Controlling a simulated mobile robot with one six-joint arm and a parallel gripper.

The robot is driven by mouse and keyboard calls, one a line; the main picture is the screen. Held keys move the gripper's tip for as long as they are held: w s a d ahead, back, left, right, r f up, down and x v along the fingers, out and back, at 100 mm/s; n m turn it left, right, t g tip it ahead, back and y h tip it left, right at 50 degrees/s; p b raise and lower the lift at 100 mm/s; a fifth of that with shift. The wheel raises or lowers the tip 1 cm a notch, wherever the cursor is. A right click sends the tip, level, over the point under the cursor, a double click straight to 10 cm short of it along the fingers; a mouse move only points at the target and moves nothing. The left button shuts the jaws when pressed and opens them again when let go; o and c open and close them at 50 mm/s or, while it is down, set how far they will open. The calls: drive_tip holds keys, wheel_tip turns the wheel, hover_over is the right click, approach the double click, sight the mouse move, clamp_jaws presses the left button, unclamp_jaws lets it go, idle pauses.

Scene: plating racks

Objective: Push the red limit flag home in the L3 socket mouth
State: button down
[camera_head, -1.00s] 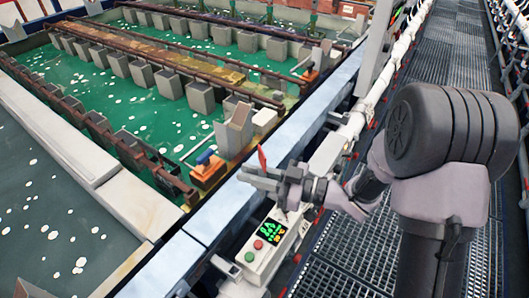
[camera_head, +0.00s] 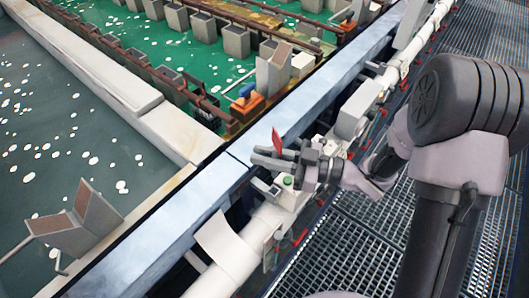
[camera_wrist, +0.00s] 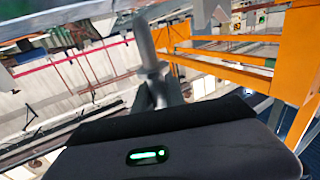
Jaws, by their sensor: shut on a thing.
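The red flag (camera_head: 277,142) is a thin red piece that stands up from between the fingers of my gripper (camera_head: 266,157) in the head view. My gripper is shut on it and is over the inner edge of the pale walkway-side ledge, pointing left toward the tanks. In the wrist view my gripper's fingers (camera_wrist: 150,60) rise from the dark wrist housing, and I cannot make out the flag there. I cannot identify the L3 socket mouth or any label in either view.
A pale ledge (camera_head: 310,100) runs along the tanks. An orange block with a blue top (camera_head: 243,98) sits at the tank corner. A grey V-shaped bracket (camera_head: 75,225) stands at lower left. A white pipe (camera_head: 235,258) lies beside the grated walkway (camera_head: 350,235).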

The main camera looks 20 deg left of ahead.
wheel_tip(320, 180, down, 6)
drive_tip(key=b, duration=0.3)
drive_tip(key=shift+r, duration=0.2)
drive_tip(key=shift+p, duration=0.5)
idle(1.1)
drive_tip(key=shift+f+b, duration=1.9)
drive_tip(key=shift+f, duration=0.95)
drive_tip(key=c, duration=1.3)
unclamp_jaws()
drive_tip(key=d+p, duration=0.3)
drive_tip(key=d, duration=1.4)
drive_tip(key=shift+w+d+p, duration=0.2)
drive_tip(key=shift+p, duration=0.1)
